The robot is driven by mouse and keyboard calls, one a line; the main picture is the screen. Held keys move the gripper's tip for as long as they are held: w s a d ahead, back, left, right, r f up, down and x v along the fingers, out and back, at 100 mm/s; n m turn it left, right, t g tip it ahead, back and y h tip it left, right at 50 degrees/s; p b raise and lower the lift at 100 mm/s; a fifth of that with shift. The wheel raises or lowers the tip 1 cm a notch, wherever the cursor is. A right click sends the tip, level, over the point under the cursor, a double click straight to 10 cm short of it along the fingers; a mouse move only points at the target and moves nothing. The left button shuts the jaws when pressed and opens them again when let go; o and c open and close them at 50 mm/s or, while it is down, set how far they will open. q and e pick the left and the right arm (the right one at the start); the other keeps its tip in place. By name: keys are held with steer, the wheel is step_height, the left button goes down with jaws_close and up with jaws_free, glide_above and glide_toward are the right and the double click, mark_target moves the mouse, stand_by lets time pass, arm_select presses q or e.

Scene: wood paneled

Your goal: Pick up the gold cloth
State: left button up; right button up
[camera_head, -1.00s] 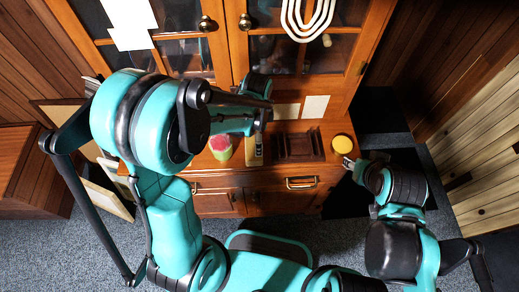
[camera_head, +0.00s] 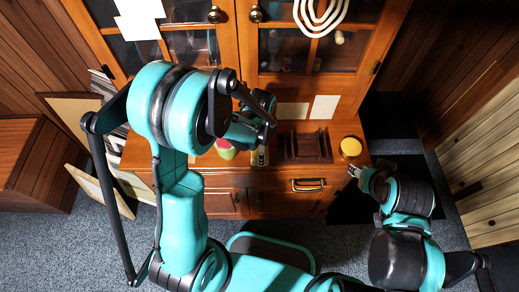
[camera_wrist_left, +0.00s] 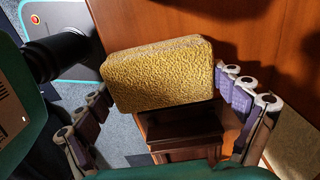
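The gold cloth (camera_wrist_left: 158,75) shows in the left wrist view as a thick, rough-textured gold block with rounded edges. My left gripper (camera_wrist_left: 165,85) is open, with its jointed fingers on either side of the cloth; a small gap shows on the right, and contact on the left is unclear. In the head view my left gripper (camera_head: 262,118) hangs over the cabinet counter, its fingertips largely hidden by its own arm. My right gripper (camera_head: 354,170) is near the counter's right front corner; its opening is too small to judge.
The wooden counter (camera_head: 275,167) carries a dark wooden rack (camera_head: 306,147), a round yellow item (camera_head: 350,147) and a pink-and-green item (camera_head: 225,149). Glass cabinet doors (camera_head: 290,52) rise behind. Framed boards (camera_head: 100,190) lean at the left.

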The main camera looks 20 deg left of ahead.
stand_by(0.3)
arm_select(q)
step_height(320, 180, up, 4)
steer(key=shift+r+p, duration=0.15)
steer(key=shift+p, duration=0.9)
steer(key=s+d+r+p, duration=0.3)
steer(key=s+d+r, duration=0.2)
steer(key=d, duration=0.5)
steer(key=shift+s+r, duration=0.4)
steer(key=shift+r, duration=0.45)
steer(key=shift+d, duration=0.1)
